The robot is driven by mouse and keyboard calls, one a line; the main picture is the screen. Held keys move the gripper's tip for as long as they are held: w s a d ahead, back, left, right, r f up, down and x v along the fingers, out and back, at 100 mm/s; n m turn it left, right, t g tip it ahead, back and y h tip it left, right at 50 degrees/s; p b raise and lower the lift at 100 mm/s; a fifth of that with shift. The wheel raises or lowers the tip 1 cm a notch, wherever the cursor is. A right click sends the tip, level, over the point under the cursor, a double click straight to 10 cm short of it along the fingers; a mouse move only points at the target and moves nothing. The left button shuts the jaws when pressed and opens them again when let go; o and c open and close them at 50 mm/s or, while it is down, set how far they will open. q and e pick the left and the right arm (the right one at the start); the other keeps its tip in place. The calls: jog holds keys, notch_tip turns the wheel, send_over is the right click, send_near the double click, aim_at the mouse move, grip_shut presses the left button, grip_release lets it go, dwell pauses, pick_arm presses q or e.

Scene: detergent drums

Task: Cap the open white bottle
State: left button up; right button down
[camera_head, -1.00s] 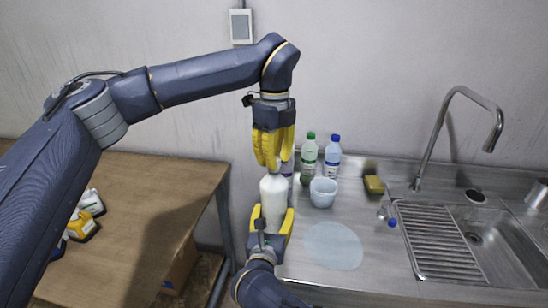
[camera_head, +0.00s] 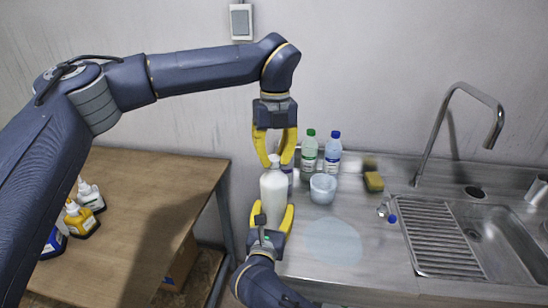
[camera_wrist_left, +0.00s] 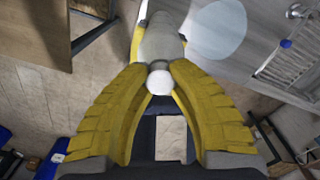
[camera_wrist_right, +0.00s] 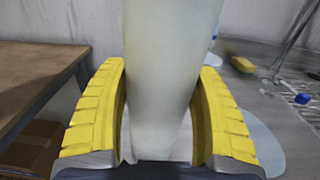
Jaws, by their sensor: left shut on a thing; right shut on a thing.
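The white bottle (camera_head: 273,197) stands upright at the left end of the steel counter. My right gripper (camera_head: 271,213) is shut around its body; in the right wrist view the pale bottle (camera_wrist_right: 168,75) fills the space between both fingers. My left gripper (camera_head: 274,160) points down from above, its fingertips shut on a small white round cap (camera_wrist_left: 159,82). In the head view the cap (camera_head: 274,160) lines up with the bottle's top. I cannot tell whether it is seated on the neck, which the cap and fingers hide.
Behind the bottle are a purple-labelled bottle (camera_head: 288,172), a green-capped bottle (camera_head: 309,158), a blue-capped bottle (camera_head: 332,157) and a white bowl (camera_head: 323,189). A sponge (camera_head: 373,182) and sink (camera_head: 475,238) are right. A wooden table (camera_head: 140,215) holds small bottles (camera_head: 80,219).

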pick_arm(q)
jog(key=m, duration=2.7)
jog(key=shift+m, duration=0.3)
jog(key=m, duration=0.8)
jog(key=shift+f+m, duration=0.1)
jog(key=shift+m, duration=0.3)
jog(key=m, duration=0.5)
jog(key=shift+m, duration=0.3)
